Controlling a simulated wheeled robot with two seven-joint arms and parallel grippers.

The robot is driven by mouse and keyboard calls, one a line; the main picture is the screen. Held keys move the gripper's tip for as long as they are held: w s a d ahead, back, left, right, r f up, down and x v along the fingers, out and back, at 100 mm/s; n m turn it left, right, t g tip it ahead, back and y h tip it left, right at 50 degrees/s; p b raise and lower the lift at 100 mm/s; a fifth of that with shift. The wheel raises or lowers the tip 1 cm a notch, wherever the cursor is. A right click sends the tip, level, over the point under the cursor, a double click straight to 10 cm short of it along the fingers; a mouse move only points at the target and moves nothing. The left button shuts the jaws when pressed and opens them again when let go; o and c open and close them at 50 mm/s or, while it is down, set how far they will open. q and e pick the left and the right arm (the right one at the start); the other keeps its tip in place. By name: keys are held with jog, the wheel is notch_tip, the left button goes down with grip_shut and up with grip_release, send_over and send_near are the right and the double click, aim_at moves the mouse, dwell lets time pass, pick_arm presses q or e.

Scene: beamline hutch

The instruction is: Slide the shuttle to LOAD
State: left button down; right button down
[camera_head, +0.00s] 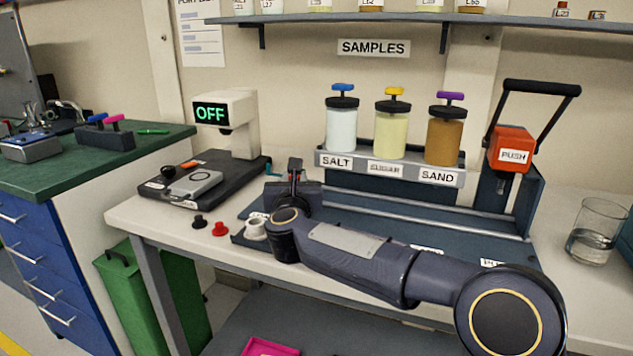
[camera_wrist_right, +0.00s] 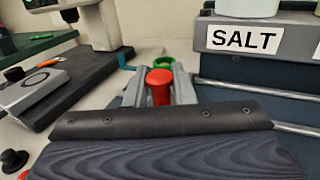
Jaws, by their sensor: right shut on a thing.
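My right gripper (camera_wrist_right: 160,90) is shut on a red knob (camera_wrist_right: 158,78), which shows between its two grey fingers in the wrist view. A green ring (camera_wrist_right: 163,61) lies just beyond the knob. In the head view my right arm reaches in from the right, and its hand is at the left end of the blue rail bed (camera_head: 400,222). The hand and arm hide most of what is held, so the shuttle body cannot be made out. Labels on the front of the bed are partly covered by my arm; I cannot read LOAD. My left gripper is not in view.
The rack of SALT, SUGAR and SAND jars (camera_head: 395,130) stands behind the rails (camera_head: 440,215). A red PUSH press (camera_head: 513,150) is at their right end, with a glass beaker (camera_head: 597,232) beyond.

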jog(key=a, duration=0.2)
jog(key=shift+w+a, duration=0.35)
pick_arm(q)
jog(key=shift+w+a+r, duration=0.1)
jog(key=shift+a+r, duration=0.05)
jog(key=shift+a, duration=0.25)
pick_arm(e)
jog(key=shift+r, duration=0.1)
jog(key=shift+a, duration=0.1)
jog(key=c, duration=1.6)
grip_release()
jog(key=shift+o, duration=0.8)
jog(key=shift+a, duration=0.2)
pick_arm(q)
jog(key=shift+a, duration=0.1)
pick_arm(e)
jog(key=shift+d, duration=0.1)
jog(key=shift+s, duration=0.2)
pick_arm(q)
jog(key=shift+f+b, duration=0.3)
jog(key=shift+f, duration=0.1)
pick_arm(e)
jog(key=s, duration=0.7)
jog(key=shift+s+d, duration=0.15)
jog(key=shift+d, duration=0.25)
